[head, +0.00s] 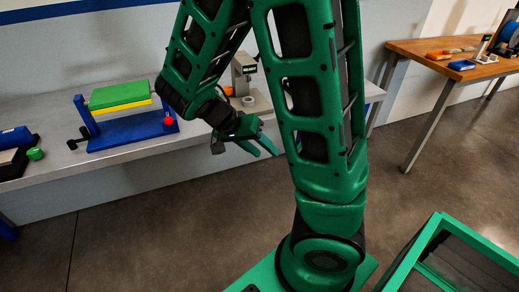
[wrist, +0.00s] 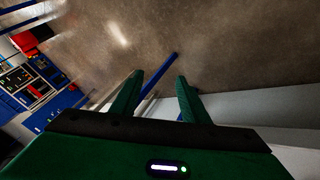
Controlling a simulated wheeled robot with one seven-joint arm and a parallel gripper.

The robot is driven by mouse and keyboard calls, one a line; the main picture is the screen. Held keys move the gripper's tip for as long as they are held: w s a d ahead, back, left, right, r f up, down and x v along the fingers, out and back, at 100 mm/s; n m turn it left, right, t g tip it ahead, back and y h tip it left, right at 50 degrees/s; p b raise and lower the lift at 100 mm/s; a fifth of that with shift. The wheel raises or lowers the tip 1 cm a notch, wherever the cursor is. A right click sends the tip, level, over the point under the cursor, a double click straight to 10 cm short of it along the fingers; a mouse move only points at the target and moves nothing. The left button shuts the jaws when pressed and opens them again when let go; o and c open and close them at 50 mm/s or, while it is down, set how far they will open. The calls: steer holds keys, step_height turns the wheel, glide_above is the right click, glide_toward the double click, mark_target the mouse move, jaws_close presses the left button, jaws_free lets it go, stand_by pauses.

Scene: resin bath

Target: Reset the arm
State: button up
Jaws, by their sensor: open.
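My gripper (head: 272,146) is at the end of my green arm, in front of the long bench's front edge in the head view. In the wrist view its two green fingers (wrist: 159,92) stand apart with nothing between them. Beyond the fingers are the brown floor and a blue strip. My arm is bent, with its upper links crossing the middle of the head view and hiding part of the bench.
The bench (head: 50,178) holds a blue stand (head: 135,133) with a green-topped block, and a grey device (head: 246,72). A wooden table (head: 420,50) with small items stands at the right back. A green-framed box (head: 436,235) is at the lower right. Floor between is clear.

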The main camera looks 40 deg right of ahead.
stand_by(0.3)
steer(key=s+r+n+t+y, duration=0.1)
steer(key=s+r+n+y, duration=0.1)
steer(key=s, duration=0.5)
steer(key=s+d+r+n+t+y, duration=0.1)
steer(key=s+r+n+y, duration=0.2)
steer(key=s+r+y, duration=0.2)
steer(key=shift+s+r+n, duration=0.3)
steer(key=shift+s+r, duration=0.1)
steer(key=shift+s, duration=0.6)
steer(key=shift+d, duration=0.15)
steer(key=shift+w+f, duration=0.25)
steer(key=shift+w, duration=0.35)
stand_by(0.3)
